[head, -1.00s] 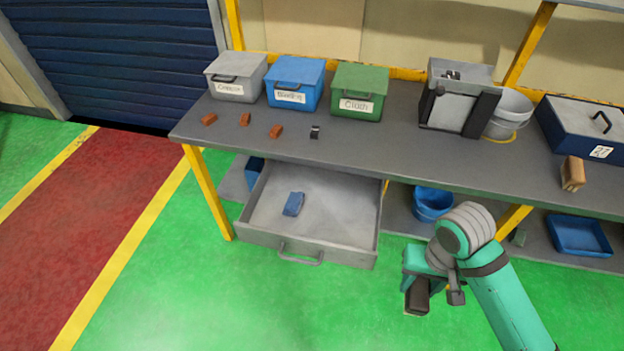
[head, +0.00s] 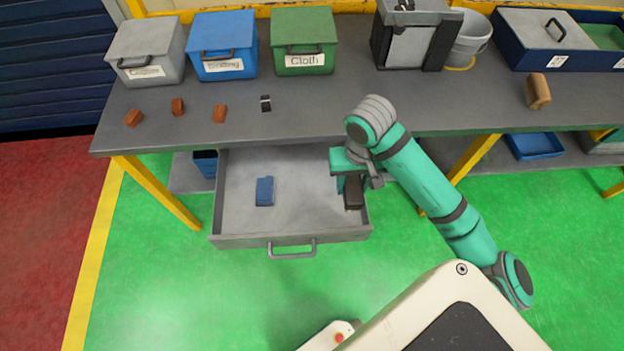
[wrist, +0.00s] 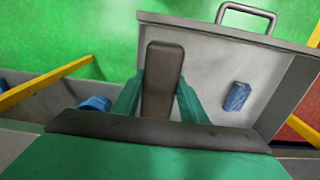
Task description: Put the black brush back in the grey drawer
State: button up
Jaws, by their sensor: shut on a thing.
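The black brush (head: 354,193) is a dark oblong block held in my gripper (head: 349,184), and it hangs down below the jaws. In the wrist view the brush (wrist: 162,82) sits between my two green fingers (wrist: 160,102). The grey drawer (head: 235,240) is pulled out under the bench. My gripper and the brush are above the drawer's right side in the head view. The brush's height over the drawer floor is hard to tell.
A blue block (head: 265,191) lies in the drawer's left half; the drawer floor between is bare. The bench top (head: 330,118) carries a grey box (head: 150,50), a blue box (head: 224,45), a green box (head: 304,40) and small brown pieces. A brown block (head: 537,91) sits at right.

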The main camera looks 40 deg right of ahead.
jog(key=w+a+f, duration=0.1)
jog(key=w+f, duration=0.1)
jog(key=w+a+f, duration=0.1)
jog(key=w+f, duration=0.1)
jog(key=w, duration=0.1)
jog(key=w+a+f, duration=0.1)
jog(key=w+f, duration=0.2)
jog(key=shift+w+f, duration=0.1)
jog(key=shift+w+a+f, duration=0.1)
jog(key=shift+w+f, duration=0.05)
jog(key=shift+f, duration=0.85)
jog(key=shift+w+a+f, duration=0.1)
jog(key=shift+w+f, duration=0.05)
jog(key=shift+f, duration=0.8)
jog(key=shift+f, duration=0.15)
jog(key=o, duration=1)
